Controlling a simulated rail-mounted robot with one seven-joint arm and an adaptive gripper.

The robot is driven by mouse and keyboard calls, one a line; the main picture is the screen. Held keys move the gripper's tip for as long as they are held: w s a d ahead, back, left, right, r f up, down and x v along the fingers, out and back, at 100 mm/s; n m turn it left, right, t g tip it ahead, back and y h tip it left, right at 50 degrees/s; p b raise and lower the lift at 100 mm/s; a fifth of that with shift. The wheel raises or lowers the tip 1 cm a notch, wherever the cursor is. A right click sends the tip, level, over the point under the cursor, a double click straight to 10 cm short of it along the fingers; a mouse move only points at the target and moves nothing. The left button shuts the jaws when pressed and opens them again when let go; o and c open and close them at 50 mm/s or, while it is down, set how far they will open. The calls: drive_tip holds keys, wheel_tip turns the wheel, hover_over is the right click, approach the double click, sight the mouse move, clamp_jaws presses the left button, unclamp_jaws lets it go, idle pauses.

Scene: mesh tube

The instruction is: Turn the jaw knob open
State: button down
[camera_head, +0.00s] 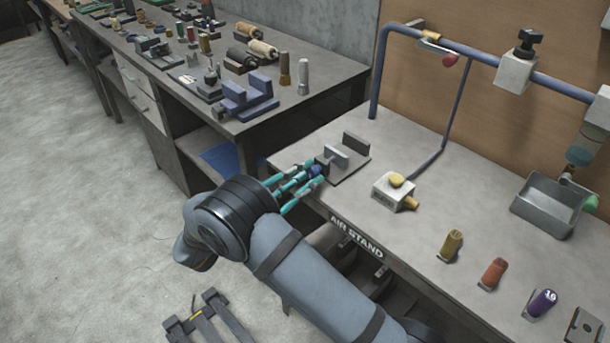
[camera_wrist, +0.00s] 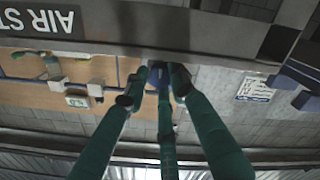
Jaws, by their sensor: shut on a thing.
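A small grey vise (camera_head: 350,172) with two upright jaws sits near the left front corner of the stand's table. Its blue jaw knob (camera_head: 316,171) faces the front left edge. My gripper (camera_head: 312,172) has teal fingers and reaches in from the front left, shut around the knob. In the wrist view, the fingertips (camera_wrist: 157,84) close on the knob (camera_wrist: 157,72) from both sides, and the knob is partly hidden. A gap shows between the two vise jaws in the head view.
A grey and yellow valve block (camera_head: 394,192) stands right of the vise. A blue pipe frame (camera_head: 445,48) rises behind, with a metal tray (camera_head: 552,204) at right. Coloured cylinders line the front right. A cluttered workbench (camera_head: 250,115) stands at left.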

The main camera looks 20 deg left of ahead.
drive_tip(key=shift+a+r, duration=0.1)
drive_tip(key=shift+a, duration=0.05)
drive_tip(key=c, duration=1.7)
unclamp_jaws()
drive_tip(key=shift+s, duration=0.1)
drive_tip(key=v, duration=1.1)
drive_tip(key=shift+s+a, duration=0.2)
drive_tip(key=shift+s, duration=0.15)
